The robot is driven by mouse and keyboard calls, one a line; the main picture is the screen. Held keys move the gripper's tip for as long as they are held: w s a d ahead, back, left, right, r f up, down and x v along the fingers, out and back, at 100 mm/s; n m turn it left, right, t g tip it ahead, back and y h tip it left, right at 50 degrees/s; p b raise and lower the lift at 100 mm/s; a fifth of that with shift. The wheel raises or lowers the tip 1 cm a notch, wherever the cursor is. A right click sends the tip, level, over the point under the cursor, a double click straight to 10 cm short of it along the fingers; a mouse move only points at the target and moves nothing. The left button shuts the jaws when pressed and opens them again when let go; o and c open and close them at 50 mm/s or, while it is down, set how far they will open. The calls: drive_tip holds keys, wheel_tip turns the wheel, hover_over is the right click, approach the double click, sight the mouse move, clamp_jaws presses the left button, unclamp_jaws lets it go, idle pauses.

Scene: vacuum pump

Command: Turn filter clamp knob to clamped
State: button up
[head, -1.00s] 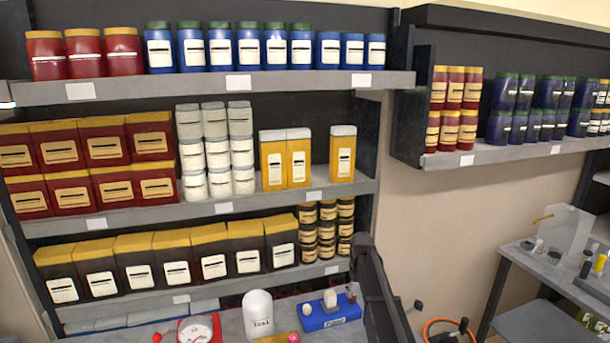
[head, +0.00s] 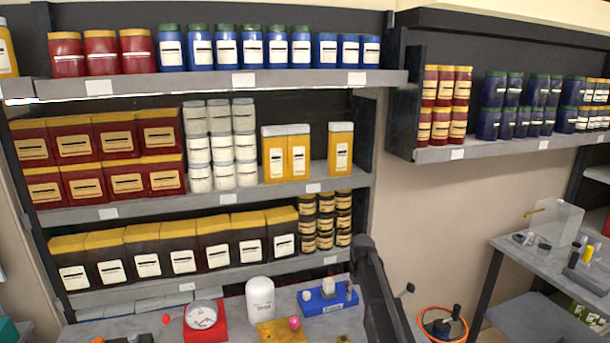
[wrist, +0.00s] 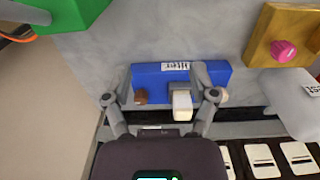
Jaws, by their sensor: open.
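The blue filter block (head: 322,305) stands on the grey bench in the head view. It carries a white box-shaped part (head: 328,286) in the middle, a small brown knob (head: 350,288) at right and a small pale knob (head: 307,294) at left. In the wrist view the labelled block (wrist: 180,70) appears turned round, with the brown knob (wrist: 140,97) at left and the pale knob (wrist: 224,95) at right. The frames do not tell which is the clamp knob. My gripper (wrist: 161,75) is open, its fingers spread over the block either side of its middle, with no visible grasp.
A white bottle (head: 260,300), a red gauge (head: 203,322) and a yellow block with a pink knob (head: 280,331) stand left of the filter. A green object (wrist: 75,12) lies at the wrist view's top left. Loaded shelves (head: 230,275) rise behind the bench.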

drive_tip(key=s+f+m+b, duration=0.1)
drive_tip(key=s+f+b, duration=0.3)
drive_tip(key=s, duration=1)
drive_tip(key=s+f+m+b, duration=0.2)
drive_tip(key=s+f+b, duration=0.3)
drive_tip(key=s, duration=0.8)
drive_tip(key=shift+s+a+f+m, duration=0.15)
drive_tip(key=shift+s+f+m, duration=0.15)
drive_tip(key=shift+s+f, duration=0.1)
idle(0.4)
drive_tip(key=shift+c, duration=1.2)
